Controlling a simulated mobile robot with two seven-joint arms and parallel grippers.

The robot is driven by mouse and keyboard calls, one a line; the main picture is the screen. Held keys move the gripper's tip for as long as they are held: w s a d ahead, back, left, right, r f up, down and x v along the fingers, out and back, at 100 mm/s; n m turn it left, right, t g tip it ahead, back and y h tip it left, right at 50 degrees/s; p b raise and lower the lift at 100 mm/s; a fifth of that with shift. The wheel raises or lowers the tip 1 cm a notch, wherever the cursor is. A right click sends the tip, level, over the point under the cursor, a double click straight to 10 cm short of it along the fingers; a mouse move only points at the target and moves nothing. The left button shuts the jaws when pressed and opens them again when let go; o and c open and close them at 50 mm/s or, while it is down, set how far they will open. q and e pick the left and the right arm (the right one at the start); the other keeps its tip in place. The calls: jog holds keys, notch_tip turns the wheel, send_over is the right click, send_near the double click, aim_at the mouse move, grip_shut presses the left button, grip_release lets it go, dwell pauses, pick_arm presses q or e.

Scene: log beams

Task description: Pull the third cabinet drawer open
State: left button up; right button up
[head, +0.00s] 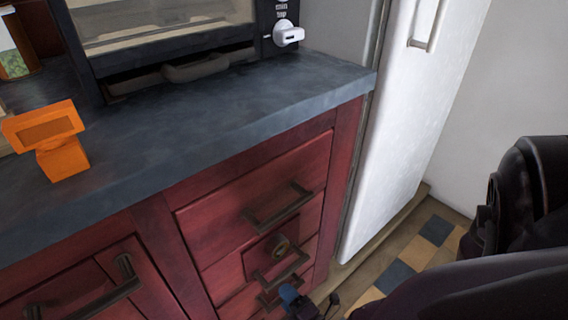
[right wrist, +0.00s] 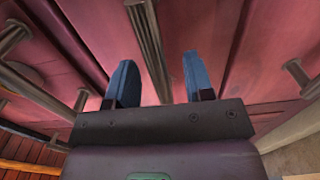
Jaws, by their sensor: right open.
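The red cabinet has a stack of drawers with dark metal bar handles. The top drawer's handle (head: 278,207) and the handle below it (head: 281,267) show clearly, and a third handle (head: 284,290) is lower, partly hidden by my right gripper. My right gripper (head: 296,298) is at the lower drawers, beside the third handle. In the right wrist view its blue fingers (right wrist: 157,82) are open, with a bar handle (right wrist: 149,45) running between them in the picture. I cannot tell how deep it sits between them. My left gripper is not in view.
A dark countertop (head: 200,125) overhangs the drawers, with an orange object (head: 58,140) and an oven (head: 165,45) on it. A white fridge (head: 415,110) stands right of the cabinet. Tiled floor (head: 425,250) is clear in front of it. A cupboard handle (head: 95,295) sticks out left.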

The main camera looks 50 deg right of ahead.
jog(key=shift+w, duration=0.3)
jog(key=shift+c, duration=0.5)
grip_shut()
